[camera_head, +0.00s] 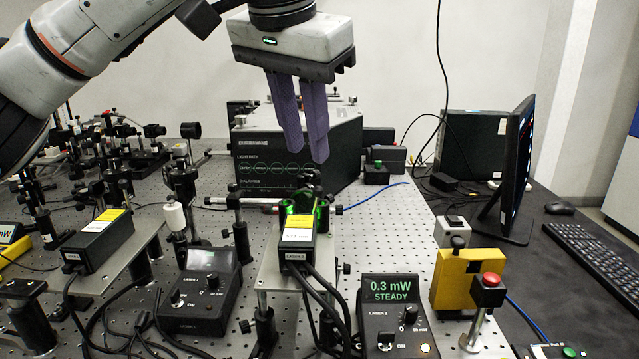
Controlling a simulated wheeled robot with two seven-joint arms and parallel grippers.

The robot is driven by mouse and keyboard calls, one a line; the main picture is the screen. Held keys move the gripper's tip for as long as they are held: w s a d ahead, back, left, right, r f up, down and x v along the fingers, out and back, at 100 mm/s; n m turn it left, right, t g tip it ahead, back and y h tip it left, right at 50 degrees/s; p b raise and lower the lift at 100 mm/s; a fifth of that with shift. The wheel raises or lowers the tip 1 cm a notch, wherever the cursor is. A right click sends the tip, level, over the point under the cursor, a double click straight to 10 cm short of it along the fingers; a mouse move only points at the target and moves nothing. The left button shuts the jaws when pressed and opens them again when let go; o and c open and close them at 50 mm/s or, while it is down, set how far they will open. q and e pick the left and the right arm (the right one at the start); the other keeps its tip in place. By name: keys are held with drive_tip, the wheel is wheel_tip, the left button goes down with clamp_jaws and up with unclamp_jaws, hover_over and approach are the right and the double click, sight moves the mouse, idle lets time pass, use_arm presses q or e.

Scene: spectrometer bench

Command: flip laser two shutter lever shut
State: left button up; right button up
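A black laser head (297,240) with a yellow-and-white label sits on a metal plate at the centre. Green light shows on the dark mount (308,205) at its far end; small black parts stand there, and I cannot make out which is the shutter lever. A second black laser head (100,240) sits on a plate at the left. The laser number on the labels is too small to be sure of. My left gripper (305,155) hangs above and behind the centre head, purple fingers pointing down with a narrow gap and nothing between them. My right gripper is not in view.
A large black light box (297,150) stands behind the centre head. A controller (392,315) reads 0.3 mW STEADY; another controller (202,290) stands left. A yellow block (468,280) and red button (491,280) are at right. Optics posts crowd the left.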

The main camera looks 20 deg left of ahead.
sight(316, 190)
use_arm(q)
drive_tip(key=b+x, duration=0.1)
drive_tip(key=x, duration=0.9)
drive_tip(key=shift+s+d, duration=0.1)
clamp_jaws()
